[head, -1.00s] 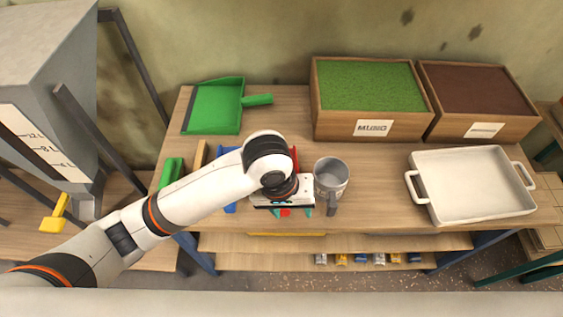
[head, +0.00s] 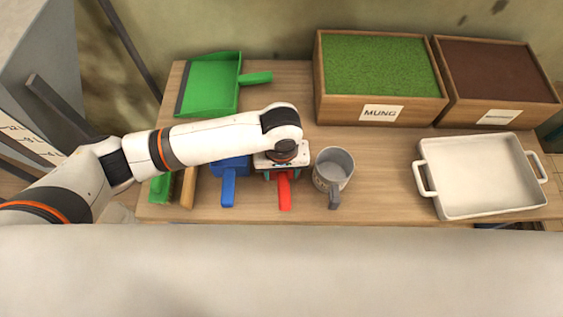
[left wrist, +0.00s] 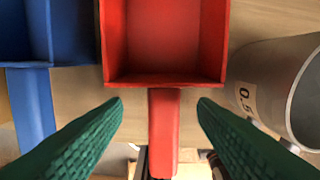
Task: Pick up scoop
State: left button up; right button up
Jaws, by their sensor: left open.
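A red scoop (left wrist: 165,45) lies on the table with its handle toward me; in the head view mainly its red handle (head: 285,192) shows, the rest being under my left gripper. My left gripper (left wrist: 160,108) is open, its green fingers on either side of the red handle and apart from it. In the head view the left gripper (head: 282,172) is above the scoop. A blue scoop (head: 229,180) lies just left of it and also shows in the left wrist view (left wrist: 35,100). My right gripper is not in view.
A grey measuring cup (head: 333,172) stands close on the right. A white tray (head: 430,205) is farther right. Boxes of green mung (head: 380,112) and brown grains (head: 500,117) stand behind. A green dustpan (head: 210,85) lies back left. A green-handled brush (head: 161,188) is at far left.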

aim_at(283, 178)
pick_arm(q)
jog(key=f, duration=0.3)
jog(key=shift+s+d+f+p, duration=0.1)
jog(key=shift+d+f+p, duration=0.1)
jog(key=shift+f+p, duration=0.15)
jog(key=shift+f, duration=0.4)
jog(key=shift+c, duration=0.2)
grip_shut()
jog(key=shift+r+b, duration=0.4)
jog(key=shift+r, duration=4.7)
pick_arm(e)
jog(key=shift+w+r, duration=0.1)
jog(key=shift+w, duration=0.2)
